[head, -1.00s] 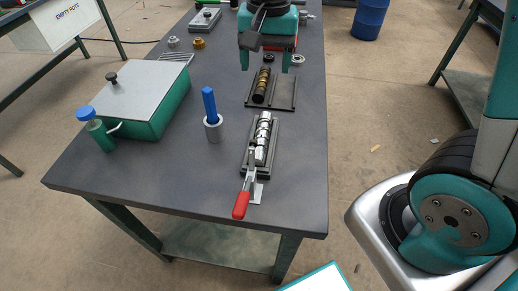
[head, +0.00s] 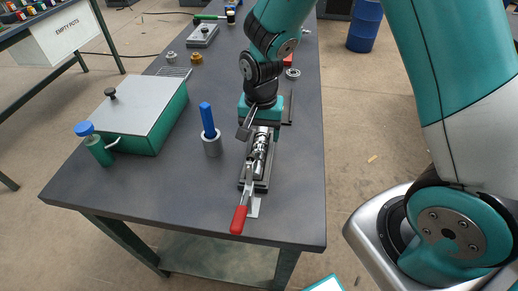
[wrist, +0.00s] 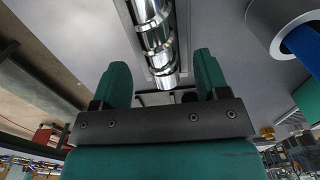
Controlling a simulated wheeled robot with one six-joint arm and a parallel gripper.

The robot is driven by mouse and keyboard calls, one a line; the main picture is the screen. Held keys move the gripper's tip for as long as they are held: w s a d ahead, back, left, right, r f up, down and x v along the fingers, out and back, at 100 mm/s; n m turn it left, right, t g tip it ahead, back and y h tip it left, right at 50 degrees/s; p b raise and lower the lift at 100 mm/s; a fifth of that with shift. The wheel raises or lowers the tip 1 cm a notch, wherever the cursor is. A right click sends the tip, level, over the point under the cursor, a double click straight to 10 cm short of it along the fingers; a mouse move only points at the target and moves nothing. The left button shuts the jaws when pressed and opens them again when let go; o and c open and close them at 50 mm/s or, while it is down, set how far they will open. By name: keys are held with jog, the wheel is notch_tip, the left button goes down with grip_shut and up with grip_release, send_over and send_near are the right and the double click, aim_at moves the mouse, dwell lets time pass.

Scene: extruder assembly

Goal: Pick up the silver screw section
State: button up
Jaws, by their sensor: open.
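The silver screw section (head: 260,151) lies in a dark holder (head: 247,183) near the front of the bench. It also shows in the wrist view (wrist: 157,38), shiny and ribbed, its near end just beyond the gap between my fingers. My gripper (wrist: 160,80) is open and empty, with one green finger to each side of the section's line. In the head view my gripper (head: 261,125) is over the far end of the holder. Whether the fingers touch anything cannot be told.
A red-handled toggle clamp (head: 239,218) is at the holder's near end. A grey cup with a blue-handled tool (head: 210,130) stands to the left. A green box with a grey lid (head: 133,113) is farther left.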

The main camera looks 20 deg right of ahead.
jog(key=shift+f, duration=1.3)
grip_shut()
